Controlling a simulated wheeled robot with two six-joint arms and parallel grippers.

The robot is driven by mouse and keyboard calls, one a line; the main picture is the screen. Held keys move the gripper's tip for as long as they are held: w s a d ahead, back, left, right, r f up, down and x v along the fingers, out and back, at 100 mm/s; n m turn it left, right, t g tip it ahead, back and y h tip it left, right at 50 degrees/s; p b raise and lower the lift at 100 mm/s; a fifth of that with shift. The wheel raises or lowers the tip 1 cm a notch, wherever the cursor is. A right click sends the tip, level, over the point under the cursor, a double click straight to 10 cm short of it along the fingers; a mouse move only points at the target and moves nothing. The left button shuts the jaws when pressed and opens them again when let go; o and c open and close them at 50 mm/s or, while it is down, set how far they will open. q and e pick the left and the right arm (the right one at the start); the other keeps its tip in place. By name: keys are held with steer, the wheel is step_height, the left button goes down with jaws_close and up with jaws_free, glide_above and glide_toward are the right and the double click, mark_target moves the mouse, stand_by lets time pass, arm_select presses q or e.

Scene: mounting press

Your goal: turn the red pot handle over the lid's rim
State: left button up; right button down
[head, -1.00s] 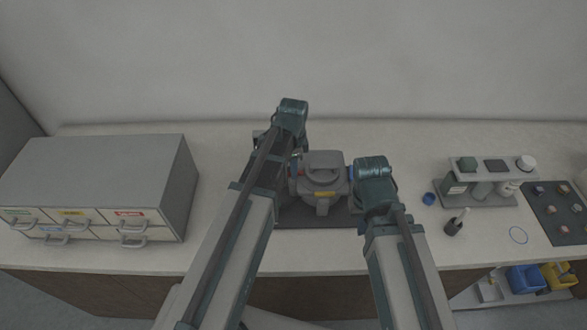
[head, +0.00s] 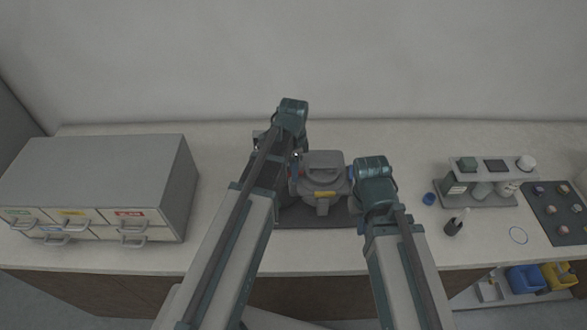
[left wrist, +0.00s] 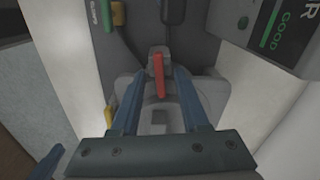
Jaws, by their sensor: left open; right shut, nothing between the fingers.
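The grey pot with its closed lid (head: 323,165) stands on a dark base between my two arms. The red pot handle (left wrist: 159,76) shows in the left wrist view, in front of the grey pot body (left wrist: 208,92). My left gripper (left wrist: 160,78) is open, with one blue finger on each side of the red handle; I cannot tell whether either touches it. In the head view my left gripper (head: 295,170) is at the pot's left side, mostly hidden by its arm. My right gripper (head: 351,176) is shut and empty against or close beside the pot's right side.
A grey drawer cabinet (head: 100,180) stands at the left. In the left wrist view, a panel marked GOOD (left wrist: 270,30) is close at the upper right.

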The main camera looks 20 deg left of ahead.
arm_select(q)
step_height(320, 180, up, 14)
steer(key=p, duration=1.3)
steer(key=shift+p, duration=0.35)
steer(key=shift+f, duration=0.15)
steer(key=s+d+f+n+b, duration=0.4)
steer(key=s+d+f+b, duration=0.1)
steer(key=s+f+b, duration=0.1)
steer(key=s+d+f+n+y+b, duration=0.1)
steer(key=s+d+f+n+b, duration=0.4)
steer(key=s, duration=0.3)
steer(key=shift+s+d+f+b, duration=0.3)
steer(key=shift+s+f+b, duration=0.05)
steer(key=shift+f+b, duration=0.35)
steer(key=shift+a+r+n, duration=0.1)
steer(key=shift+n, duration=0.2)
